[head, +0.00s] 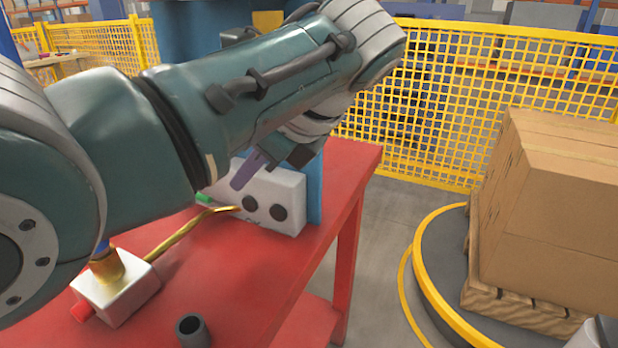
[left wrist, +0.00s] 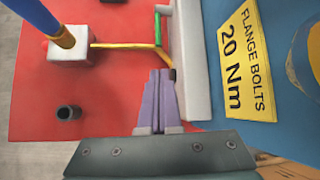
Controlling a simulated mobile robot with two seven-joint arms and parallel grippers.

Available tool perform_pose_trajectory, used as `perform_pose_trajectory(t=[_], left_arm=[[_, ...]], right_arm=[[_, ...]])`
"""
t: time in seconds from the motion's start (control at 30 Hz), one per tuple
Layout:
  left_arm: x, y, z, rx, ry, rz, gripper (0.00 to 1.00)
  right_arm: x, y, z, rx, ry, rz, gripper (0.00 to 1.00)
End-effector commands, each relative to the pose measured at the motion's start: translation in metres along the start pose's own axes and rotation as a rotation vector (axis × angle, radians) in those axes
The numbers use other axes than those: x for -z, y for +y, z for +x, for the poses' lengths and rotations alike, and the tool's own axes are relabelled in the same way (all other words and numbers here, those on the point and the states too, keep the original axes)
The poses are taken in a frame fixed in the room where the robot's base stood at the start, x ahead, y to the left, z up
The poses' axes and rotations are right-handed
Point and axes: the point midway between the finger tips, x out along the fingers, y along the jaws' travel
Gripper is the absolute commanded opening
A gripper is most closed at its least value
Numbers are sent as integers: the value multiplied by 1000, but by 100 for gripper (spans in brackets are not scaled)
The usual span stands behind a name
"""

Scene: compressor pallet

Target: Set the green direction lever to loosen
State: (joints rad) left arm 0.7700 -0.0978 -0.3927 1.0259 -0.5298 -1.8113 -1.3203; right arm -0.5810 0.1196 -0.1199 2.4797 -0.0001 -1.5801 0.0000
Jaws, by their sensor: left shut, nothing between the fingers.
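The green direction lever (left wrist: 158,30) is a thin green bar beside the white panel box in the left wrist view. In the head view only a small green piece of it (head: 204,199) shows at the box's left side, the rest behind my arm. The white panel box (head: 289,187) has dark round knobs on its front. My left gripper (head: 236,186) has purple fingers, shut and empty, in front of the box. In the left wrist view its fingertips (left wrist: 160,72) are just short of the lever's near end; I cannot tell whether they touch. My right gripper is not in view.
A gold pipe (head: 185,232) runs across the red table (head: 225,270) from a white block (head: 127,296) towards the box. A dark cylinder (head: 192,330) stands near the front. A blue post with a yellow torque sign (left wrist: 245,60) is beside the box. Cardboard boxes (head: 550,200) stand right.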

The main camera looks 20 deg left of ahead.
Motion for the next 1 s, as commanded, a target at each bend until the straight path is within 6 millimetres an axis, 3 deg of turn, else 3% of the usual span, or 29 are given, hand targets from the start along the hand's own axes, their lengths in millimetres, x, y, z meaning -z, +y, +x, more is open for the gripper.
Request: perform_pose_trajectory(t=[0.33,0.7,1.0], left_arm=[[0,1,9,-3,0,-2,0],[2,2,75,-3,0,-2,0],[1,1,100,-1,2,-2,0]], right_arm=[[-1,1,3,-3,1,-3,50],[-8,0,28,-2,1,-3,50],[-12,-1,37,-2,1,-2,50]])
